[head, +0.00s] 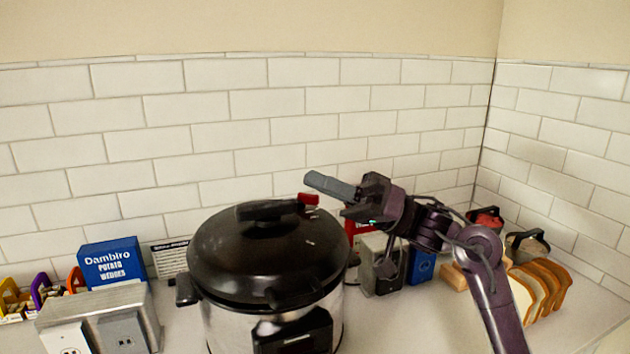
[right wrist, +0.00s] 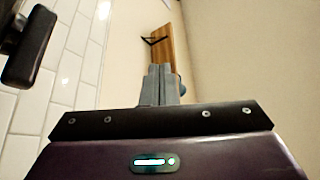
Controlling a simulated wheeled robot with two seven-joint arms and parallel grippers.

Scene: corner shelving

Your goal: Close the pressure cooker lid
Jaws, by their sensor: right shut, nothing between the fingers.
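The pressure cooker (head: 225,325) stands on the counter, with a steel body and a dark control panel. Its black domed lid (head: 240,250) sits down over the body and looks level, with a handle (head: 268,210) on top. I cannot tell whether it is latched. My right gripper (head: 330,186) is shut and empty, up at the lid's back right, above the rim and pointing left. Its shut fingers (right wrist: 162,84) show in the right wrist view, with a black handle-like part (right wrist: 30,48) at the upper left. My left gripper is not in view.
A blue Dambiro box (head: 112,265) and a metal outlet box (head: 100,312) stand left of the cooker. Bread slices (head: 540,287), a grey block (head: 380,262) and jars (head: 526,245) stand at the right. A tiled wall (head: 290,130) closes off the back.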

